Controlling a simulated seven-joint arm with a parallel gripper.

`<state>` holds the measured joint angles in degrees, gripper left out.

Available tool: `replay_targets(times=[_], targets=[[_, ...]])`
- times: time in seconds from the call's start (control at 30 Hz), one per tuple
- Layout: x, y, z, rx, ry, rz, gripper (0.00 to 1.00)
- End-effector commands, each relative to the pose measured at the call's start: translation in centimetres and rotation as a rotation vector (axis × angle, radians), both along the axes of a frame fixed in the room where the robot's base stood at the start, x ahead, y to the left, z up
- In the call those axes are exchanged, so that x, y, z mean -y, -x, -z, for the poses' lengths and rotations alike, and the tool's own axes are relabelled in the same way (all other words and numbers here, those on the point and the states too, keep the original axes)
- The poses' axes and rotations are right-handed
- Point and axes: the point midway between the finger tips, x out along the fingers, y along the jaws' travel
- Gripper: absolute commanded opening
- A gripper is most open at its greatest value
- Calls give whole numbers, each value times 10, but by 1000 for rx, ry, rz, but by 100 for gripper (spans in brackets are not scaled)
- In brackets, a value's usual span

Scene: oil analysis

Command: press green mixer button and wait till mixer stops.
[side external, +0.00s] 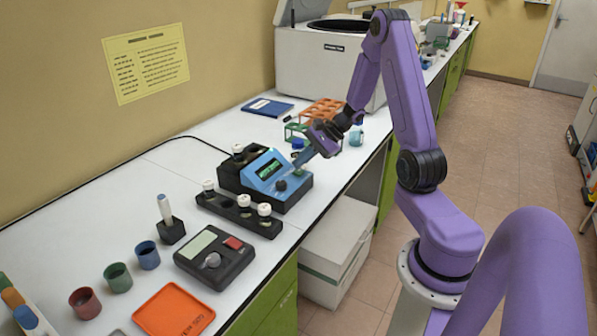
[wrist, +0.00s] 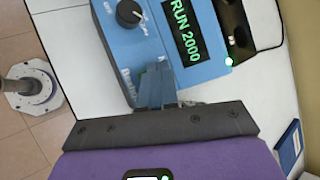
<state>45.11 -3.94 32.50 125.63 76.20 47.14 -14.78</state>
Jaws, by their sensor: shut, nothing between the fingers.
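The mixer (side external: 292,193) is a black box with a blue front panel on the white bench. In the wrist view its blue panel (wrist: 203,76) shows a black knob (wrist: 129,13) and a display (wrist: 187,38) reading "RUN 2000" in green. A small green-lit spot (wrist: 229,61) is at the panel's corner beside the display. My gripper (side external: 299,163) is shut and empty at the mixer's right side in the side view. In the wrist view the closed fingertips (wrist: 157,82) are over the panel's lower edge; I cannot tell whether they touch it. The green button is not clearly distinguishable.
A black rack (side external: 238,212) with white-capped vials stands in front of the mixer. A green tube rack (side external: 296,131), an orange rack (side external: 322,110) and a blue bottle (side external: 356,135) are behind my gripper. A blue book (side external: 267,106) lies near the wall.

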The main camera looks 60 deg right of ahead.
Motion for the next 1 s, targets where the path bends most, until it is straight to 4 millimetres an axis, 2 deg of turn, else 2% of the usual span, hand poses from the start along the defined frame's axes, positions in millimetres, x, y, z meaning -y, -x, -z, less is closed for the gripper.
replay_targets(times=[0.47,1.0], targets=[[0,0,-7,0,0,0,0],[0,0,-50,2,2,0,0]])
